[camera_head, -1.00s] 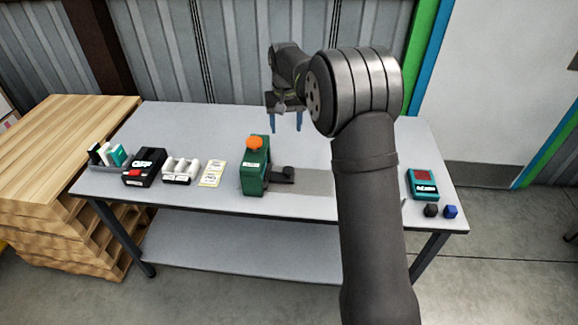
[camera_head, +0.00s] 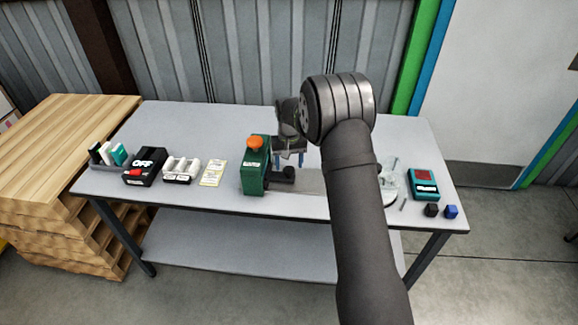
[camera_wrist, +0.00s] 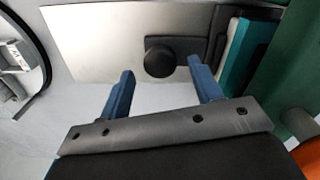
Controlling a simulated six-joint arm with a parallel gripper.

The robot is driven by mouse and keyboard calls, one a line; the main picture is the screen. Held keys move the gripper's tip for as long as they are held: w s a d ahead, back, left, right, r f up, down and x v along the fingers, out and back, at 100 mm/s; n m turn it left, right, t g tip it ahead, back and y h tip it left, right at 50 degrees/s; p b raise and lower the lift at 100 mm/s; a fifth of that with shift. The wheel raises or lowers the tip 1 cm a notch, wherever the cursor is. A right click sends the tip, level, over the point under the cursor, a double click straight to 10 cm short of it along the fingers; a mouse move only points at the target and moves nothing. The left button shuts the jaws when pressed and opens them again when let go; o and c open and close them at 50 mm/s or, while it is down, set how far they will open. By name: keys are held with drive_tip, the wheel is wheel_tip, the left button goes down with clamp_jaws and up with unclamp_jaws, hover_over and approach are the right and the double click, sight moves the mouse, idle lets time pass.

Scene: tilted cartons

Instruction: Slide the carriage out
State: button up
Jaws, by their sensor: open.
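A green machine (camera_head: 254,176) with an orange knob (camera_head: 255,142) on top stands on the table. A dark carriage handle with a round black knob (camera_head: 289,172) sticks out of its right side over a grey plate (camera_head: 312,182). In the wrist view the black knob (camera_wrist: 160,61) sits at the end of a dark bar, beside the green body (camera_wrist: 287,70). My gripper (camera_head: 288,160) is open just behind the knob. In the wrist view its two blue fingers (camera_wrist: 160,90) are apart, one either side of the knob's line. The knob is not gripped.
Left of the machine are a yellow label card (camera_head: 213,173), a white holder (camera_head: 181,170), a black box reading OFF (camera_head: 145,168) and a grey rack (camera_head: 103,166). At right are a round clear dish (camera_head: 389,188), a teal meter (camera_head: 423,184) and two small cubes (camera_head: 441,211).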

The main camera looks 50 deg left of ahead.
drive_tip(key=shift+f, duration=0.9)
drive_tip(key=shift+c, duration=0.5)
clamp_jaws()
drive_tip(key=w+d, duration=0.9)
drive_tip(key=shift+w+d+r, duration=0.1)
drive_tip(key=shift+w+d, duration=0.15)
drive_tip(key=shift+w, duration=0.05)
drive_tip(key=shift+o, duration=0.5)
unclamp_jaws()
wheel_tip(320, 180, up, 17)
drive_tip(key=shift+r, duration=0.2)
